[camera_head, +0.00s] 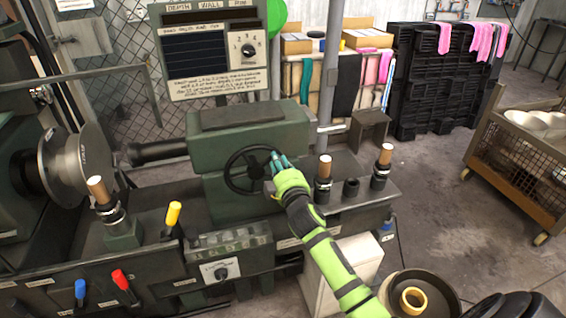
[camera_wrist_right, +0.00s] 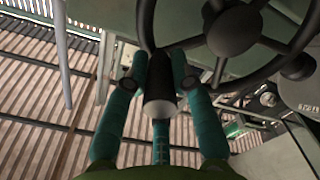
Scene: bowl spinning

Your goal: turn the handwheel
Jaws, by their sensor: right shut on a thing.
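The black handwheel (camera_head: 247,170) is mounted on the front of the green tailstock housing of the lathe. It has a round rim, spokes and a central hub. In the right wrist view its hub (camera_wrist_right: 236,30) and rim fill the upper right. My right gripper (camera_head: 276,163), with teal fingers on a bright green arm, is at the right side of the wheel. In the wrist view the fingers (camera_wrist_right: 160,80) are closed around the wheel's handle (camera_wrist_right: 160,102), a dark grip with a pale end. My left gripper is not in view.
A control panel (camera_head: 215,52) stands above the housing. Wooden-topped posts (camera_head: 324,168) stand on the machine bed to the right. Colored levers (camera_head: 121,280) stick up at front left. A round bin (camera_head: 428,281) with a yellow ring is at lower right. Open floor lies to the right.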

